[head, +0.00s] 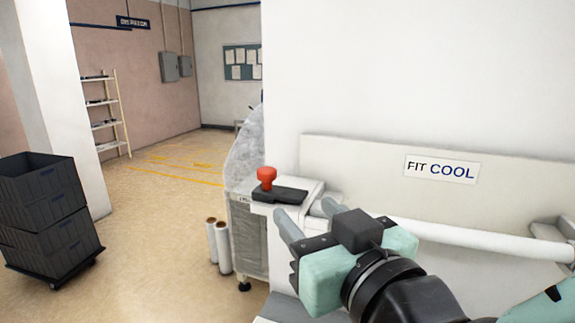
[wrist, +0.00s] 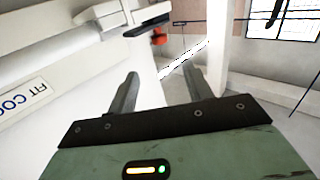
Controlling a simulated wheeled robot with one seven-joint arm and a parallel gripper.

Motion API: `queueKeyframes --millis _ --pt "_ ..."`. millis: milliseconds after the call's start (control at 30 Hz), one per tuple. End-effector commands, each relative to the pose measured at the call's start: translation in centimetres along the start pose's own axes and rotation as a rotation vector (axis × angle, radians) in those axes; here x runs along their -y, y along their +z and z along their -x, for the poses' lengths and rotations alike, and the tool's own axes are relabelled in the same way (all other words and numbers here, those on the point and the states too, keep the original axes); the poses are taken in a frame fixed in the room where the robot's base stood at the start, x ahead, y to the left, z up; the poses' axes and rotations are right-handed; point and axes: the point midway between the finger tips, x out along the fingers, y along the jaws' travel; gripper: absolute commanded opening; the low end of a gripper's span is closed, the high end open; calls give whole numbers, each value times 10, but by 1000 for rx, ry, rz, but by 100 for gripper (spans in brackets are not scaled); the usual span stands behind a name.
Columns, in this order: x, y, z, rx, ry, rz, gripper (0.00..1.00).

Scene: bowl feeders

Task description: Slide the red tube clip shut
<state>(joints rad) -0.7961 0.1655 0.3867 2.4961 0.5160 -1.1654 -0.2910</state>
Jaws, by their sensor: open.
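The red tube clip (head: 266,177) shows as a red knob standing on a dark flat plate (head: 280,194), at the left end of a white housing. In the wrist view the red knob (wrist: 158,37) is small, beyond my fingers, beside the dark plate (wrist: 148,25). A white tube (head: 480,240) runs to the right along the panel. My gripper (head: 305,217) is open and empty, nearer the camera than the clip and to its lower right. In the wrist view its two fingers (wrist: 162,88) are spread apart, with nothing between them.
A white panel labelled FIT COOL (head: 440,169) stands behind my arm on the right. Stacked dark crates (head: 45,215) on a wheeled base stand at left. White rolls (head: 222,250) stand on the floor beside a grey cabinet (head: 246,240). The floor between crates and rolls is free.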

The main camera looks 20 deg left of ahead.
Motion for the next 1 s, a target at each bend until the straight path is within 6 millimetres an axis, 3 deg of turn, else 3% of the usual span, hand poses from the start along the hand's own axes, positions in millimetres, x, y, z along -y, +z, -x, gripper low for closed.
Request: queueKeyframes --millis 600,800,1000 --pt "0 -3 -121 3 0 -2 50" --pt "0 -1 -148 3 0 -1 50" --pt "0 0 -158 2 -1 0 50"
